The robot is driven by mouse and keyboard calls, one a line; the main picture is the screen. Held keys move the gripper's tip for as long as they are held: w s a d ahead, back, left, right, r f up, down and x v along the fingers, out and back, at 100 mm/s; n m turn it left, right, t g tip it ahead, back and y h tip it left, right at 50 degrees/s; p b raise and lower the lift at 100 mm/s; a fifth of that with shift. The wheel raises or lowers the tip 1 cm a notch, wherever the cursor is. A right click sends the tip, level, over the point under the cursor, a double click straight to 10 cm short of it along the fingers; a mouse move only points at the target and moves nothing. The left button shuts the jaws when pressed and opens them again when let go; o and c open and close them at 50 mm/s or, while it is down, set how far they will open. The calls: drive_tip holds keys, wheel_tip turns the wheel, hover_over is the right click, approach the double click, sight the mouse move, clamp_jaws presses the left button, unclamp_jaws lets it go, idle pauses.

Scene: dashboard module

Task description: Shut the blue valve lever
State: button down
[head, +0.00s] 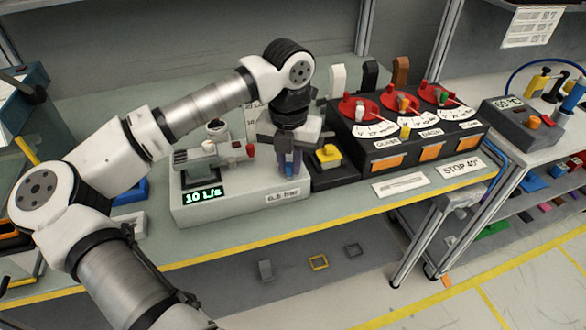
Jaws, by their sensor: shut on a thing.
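The valve module (235,206) is a pale grey box on the bench, with a green display reading 10 L/s and a bar label on its front. My gripper (290,168) points down over the right end of this module. It is shut on the blue valve lever (292,162), which shows as a blue upright piece between the fingers. The lever's base and pivot are mostly hidden by my gripper, so I cannot tell its exact angle.
A red-tipped valve (250,149) sits just left of my gripper. A yellow button (328,154) on a black box stands close on the right. Further right is a black panel (400,140) with red dials and orange switches. The bench front has a yellow edge.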

drive_tip(key=m+b, duration=0.1)
drive_tip(key=a+m+b, duration=0.1)
drive_tip(key=m+b, duration=0.1)
drive_tip(key=shift+w+a+f+m, duration=0.1)
drive_tip(key=shift+a+f+m, duration=0.1)
drive_tip(key=shift+m, duration=0.1)
drive_tip(key=m, duration=0.1)
drive_tip(key=m+b, duration=0.1)
drive_tip(key=a+m+b, duration=0.1)
drive_tip(key=shift+w+a+r+m, duration=0.1)
drive_tip(key=shift+w+r+m, duration=0.05)
drive_tip(key=shift+w+m, duration=0.15)
drive_tip(key=m, duration=0.1)
drive_tip(key=w+a+m+b, duration=0.1)
drive_tip(key=m, duration=0.1)
drive_tip(key=shift+m+b, duration=0.3)
drive_tip(key=shift+w+a+r+m, duration=0.1)
drive_tip(key=shift+w+m, duration=0.1)
drive_tip(key=shift+m, duration=0.5)
drive_tip(key=shift+w+a+m, duration=0.15)
drive_tip(key=shift+w+m, duration=0.05)
drive_tip(key=shift+m, duration=0.5)
drive_tip(key=shift+w+a+r+m, duration=0.1)
drive_tip(key=shift+w+m, duration=0.1)
drive_tip(key=shift+m, duration=0.5)
drive_tip(key=c, duration=1.3)
unclamp_jaws()
drive_tip(key=shift+f, duration=0.1)
drive_tip(key=shift+c, duration=0.2)
